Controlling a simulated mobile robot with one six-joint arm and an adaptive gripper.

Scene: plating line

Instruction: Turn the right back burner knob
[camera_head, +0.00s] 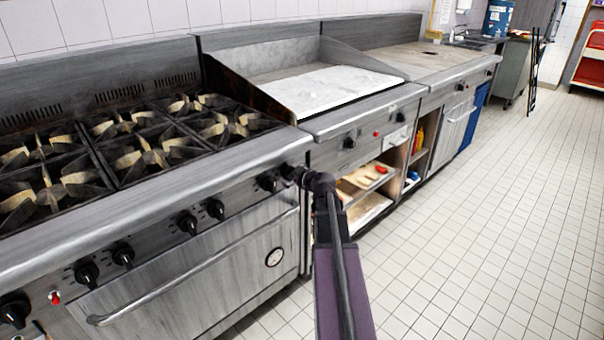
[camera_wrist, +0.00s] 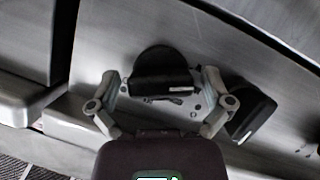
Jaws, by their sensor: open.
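The stove's front panel carries several black burner knobs. In the head view my gripper (camera_head: 306,178) is at the right end of this panel, by the rightmost knob (camera_head: 288,172); another knob (camera_head: 266,182) is just left of it. In the wrist view my gripper (camera_wrist: 163,85) is open, with one finger on each side of a black knob (camera_wrist: 157,66). There is a gap between the fingers and the knob's grip bar. A second black knob (camera_wrist: 252,112) is close beside the right finger. Which burner the knob between the fingers serves cannot be told.
The burner grates (camera_head: 140,150) lie on the stove top. The oven door handle (camera_head: 190,277) runs below the knobs. A griddle (camera_head: 345,88) with its own knobs adjoins on the right, above open shelves (camera_head: 368,208). The tiled floor (camera_head: 480,220) is clear.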

